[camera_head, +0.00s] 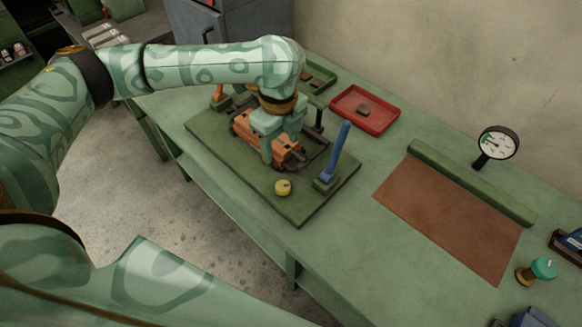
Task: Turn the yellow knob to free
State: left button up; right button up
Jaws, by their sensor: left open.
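The yellow knob (283,188) sits near the front corner of a green base plate (299,215) on the workbench. My left gripper (281,160) is open and points down over the plate, at the orange-brown machine part (245,137), behind and slightly left of the knob. It is apart from the knob. The gripper partly hides the machine part, and I cannot tell whether its fingers touch it. A blue lever (336,152) stands tilted on the plate to the right of the knob. My right gripper is not in view.
A red tray (387,122) with a small dark block lies behind the plate. The bench in front of the sheet is clear.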

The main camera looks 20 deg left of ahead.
pick_arm(q)
jog(key=b, duration=0.3)
send_near(283, 186)
notch_tip(283, 186, down, 8)
jog(key=b, duration=0.3)
jog(key=shift+f+b, duration=0.4)
jog(key=shift+f, duration=0.15)
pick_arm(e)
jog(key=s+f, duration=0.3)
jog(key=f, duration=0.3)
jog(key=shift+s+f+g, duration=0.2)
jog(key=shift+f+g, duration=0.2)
pick_arm(q)
jog(key=c, duration=1)
jog(key=shift+r, duration=0.1)
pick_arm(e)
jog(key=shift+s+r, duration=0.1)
